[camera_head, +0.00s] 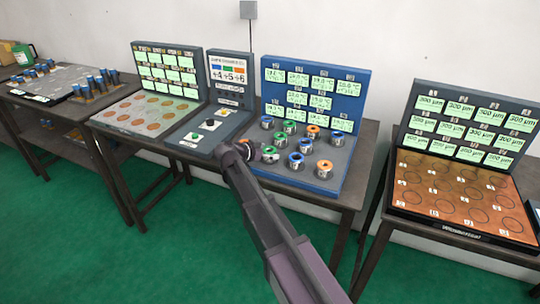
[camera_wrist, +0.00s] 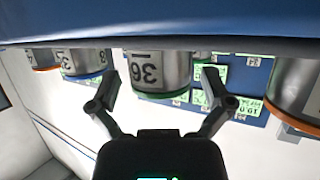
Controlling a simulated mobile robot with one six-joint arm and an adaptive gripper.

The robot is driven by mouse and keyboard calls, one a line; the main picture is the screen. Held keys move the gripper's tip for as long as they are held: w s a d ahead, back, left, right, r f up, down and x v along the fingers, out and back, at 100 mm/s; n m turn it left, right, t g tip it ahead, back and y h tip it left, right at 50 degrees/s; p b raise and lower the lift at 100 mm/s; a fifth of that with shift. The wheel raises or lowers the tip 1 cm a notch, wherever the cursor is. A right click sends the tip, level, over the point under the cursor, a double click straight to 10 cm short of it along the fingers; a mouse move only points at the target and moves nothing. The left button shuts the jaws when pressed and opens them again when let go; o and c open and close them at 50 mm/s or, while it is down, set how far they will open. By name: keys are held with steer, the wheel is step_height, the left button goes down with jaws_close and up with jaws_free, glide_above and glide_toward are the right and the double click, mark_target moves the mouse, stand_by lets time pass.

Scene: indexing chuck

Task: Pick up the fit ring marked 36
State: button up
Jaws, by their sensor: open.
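The fit ring marked 36 (camera_wrist: 157,72) is a silver cylinder with a green band; its number appears upside down in the wrist view. My gripper (camera_wrist: 160,76) is open, with one finger to each side of this ring, and visible gaps separate the fingers from it. In the head view, my gripper (camera_head: 246,151) is at the left front edge of the ring board, beside a green-topped ring (camera_head: 270,154) that appears to be the same one. The ring's far side is hidden.
Other rings with blue, green and orange bands stand on the grey board (camera_head: 325,168), including an orange-banded ring (camera_wrist: 293,88) at right in the wrist view. A blue display panel (camera_head: 352,92) rises behind. A switch console (camera_head: 209,127) stands left.

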mark_target(269, 150)
steer(key=c, duration=1.3)
steer(key=shift+r, duration=0.15)
step_height(269, 150, up, 4)
steer(key=p, duration=0.4)
steer(key=shift+f, duration=0.2)
steer(key=s+a, duration=0.1)
steer(key=s, duration=0.4)
steer(key=s+a, duration=0.2)
steer(key=s, duration=0.3)
steer(key=s+a+r+p, duration=0.1)
steer(key=s, duration=0.4)
steer(key=shift+s+a, duration=0.2)
steer(key=shift+a, duration=0.1)
